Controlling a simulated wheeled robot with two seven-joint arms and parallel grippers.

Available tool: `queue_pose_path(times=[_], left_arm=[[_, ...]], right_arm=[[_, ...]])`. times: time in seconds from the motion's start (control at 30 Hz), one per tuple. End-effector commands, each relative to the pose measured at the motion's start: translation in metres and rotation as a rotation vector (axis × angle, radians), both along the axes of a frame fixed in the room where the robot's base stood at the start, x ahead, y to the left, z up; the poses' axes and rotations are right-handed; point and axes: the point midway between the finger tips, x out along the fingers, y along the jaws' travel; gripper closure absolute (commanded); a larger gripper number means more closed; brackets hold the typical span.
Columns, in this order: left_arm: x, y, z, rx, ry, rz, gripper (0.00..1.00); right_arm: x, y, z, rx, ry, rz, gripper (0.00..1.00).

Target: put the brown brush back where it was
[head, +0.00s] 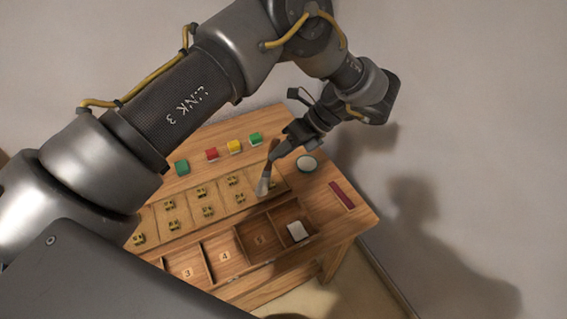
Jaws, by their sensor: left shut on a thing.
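The brown brush (267,176) hangs tilted, its pale wide end down, over the right part of the row of slots with yellow pieces. My left gripper (278,146) is shut on its brown upper part, above the wooden table (355,216). I cannot tell whether the brush's lower end touches the table. My right gripper is not in view.
A round dish (307,163) sits right of the brush, and a dark red bar (341,195) lies near the right edge. Several coloured blocks (234,146) stand along the back. Numbered compartments (225,256) run along the front; the rightmost holds a white block (297,231).

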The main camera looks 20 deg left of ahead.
Motion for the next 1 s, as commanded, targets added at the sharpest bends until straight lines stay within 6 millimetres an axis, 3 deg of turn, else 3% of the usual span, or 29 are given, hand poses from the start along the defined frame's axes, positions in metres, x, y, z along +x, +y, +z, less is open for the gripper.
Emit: queue_pose_path(times=[0.07, 0.37, 0.6, 1.0], left_arm=[[0.012, 0.0, 0.006, 0.026, 0.015, -0.213, 1.0], [0.026, 0.011, 0.028, 0.022, 0.015, -0.851, 1.0], [0.042, 0.024, 0.057, 0.023, -0.003, -1.473, 1.0], [0.053, 0.035, 0.092, 0.027, -0.014, -1.993, 1.0]], right_arm=[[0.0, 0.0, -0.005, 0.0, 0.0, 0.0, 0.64], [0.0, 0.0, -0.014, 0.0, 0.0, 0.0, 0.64], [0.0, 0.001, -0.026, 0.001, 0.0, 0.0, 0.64], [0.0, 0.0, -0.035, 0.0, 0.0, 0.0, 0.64]])
